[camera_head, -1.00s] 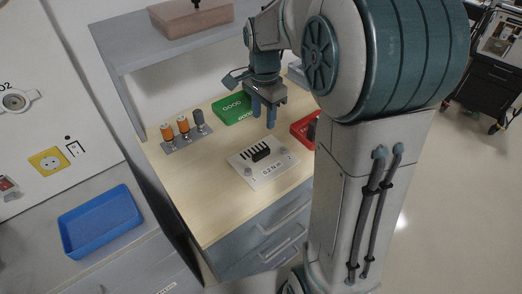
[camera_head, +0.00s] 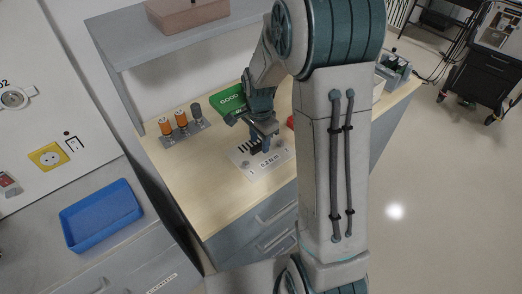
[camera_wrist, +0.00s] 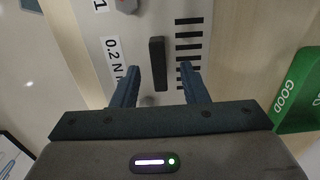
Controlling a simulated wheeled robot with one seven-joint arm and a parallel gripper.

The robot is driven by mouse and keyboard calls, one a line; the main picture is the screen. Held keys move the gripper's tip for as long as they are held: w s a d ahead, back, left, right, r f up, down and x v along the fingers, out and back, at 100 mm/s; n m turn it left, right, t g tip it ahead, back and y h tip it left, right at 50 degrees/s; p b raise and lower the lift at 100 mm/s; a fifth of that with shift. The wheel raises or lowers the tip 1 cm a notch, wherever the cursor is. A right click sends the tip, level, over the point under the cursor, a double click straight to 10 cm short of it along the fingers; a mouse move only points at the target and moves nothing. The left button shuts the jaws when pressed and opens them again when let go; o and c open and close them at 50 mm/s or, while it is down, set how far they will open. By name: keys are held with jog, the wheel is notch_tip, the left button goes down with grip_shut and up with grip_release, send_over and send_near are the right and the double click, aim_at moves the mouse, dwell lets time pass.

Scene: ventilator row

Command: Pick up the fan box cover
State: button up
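The fan box cover (camera_head: 249,170) is a light plate on the wooden worktop, marked "0.2 N m", with black slots and screw heads. It also shows in the wrist view (camera_wrist: 93,40), with a dark upright-looking bar handle (camera_wrist: 157,52) in its middle. My gripper (camera_head: 263,145) is over the plate and partly hides the handle in the head view. In the wrist view my gripper (camera_wrist: 158,72) is open, with one finger on each side of the handle and a gap on both sides. I cannot tell how deep the fingertips reach beside it.
A green "GOOD" bin (camera_head: 228,99) stands behind the cover. A red bin (camera_head: 291,122) is mostly hidden by my arm. A rack with orange and grey tools (camera_head: 182,129) stands at left. A shelf (camera_head: 130,55) overhangs the back. A blue tray (camera_head: 101,217) lies on the left cabinet.

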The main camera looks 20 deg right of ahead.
jog(key=shift+f, duration=0.55)
grip_shut()
jog(key=shift+r, duration=0.2)
